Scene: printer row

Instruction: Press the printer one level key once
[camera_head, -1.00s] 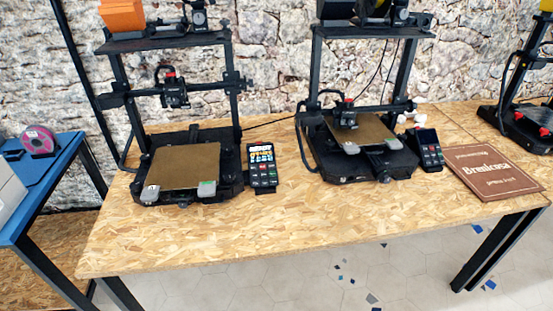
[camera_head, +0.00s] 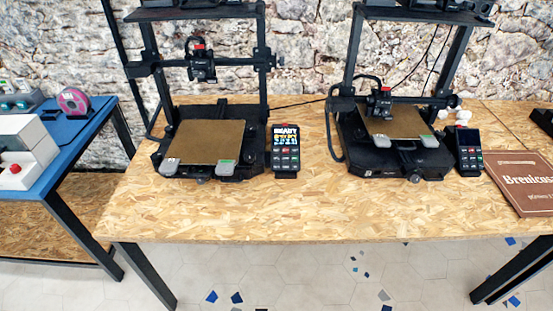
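Two black 3D printers stand on the chipboard table. The left printer (camera_head: 205,178) has a brown bed (camera_head: 206,142) and a raised print head (camera_head: 201,66). Beside its right side is an upright control panel (camera_head: 285,152) with a lit screen and several small keys; the key labels are too small to read. The second printer (camera_head: 405,168) stands to the right, with its own panel (camera_head: 467,150) beside it. Which printer carries the number one is not readable. Neither of my grippers is in view.
The front of the chipboard table (camera_head: 270,215) is clear. A blue table (camera_head: 75,132) at the left holds a white machine with a red button (camera_head: 22,158) and a pink spool (camera_head: 73,101). A brown sign (camera_head: 522,183) lies at the right. A stone wall stands behind.

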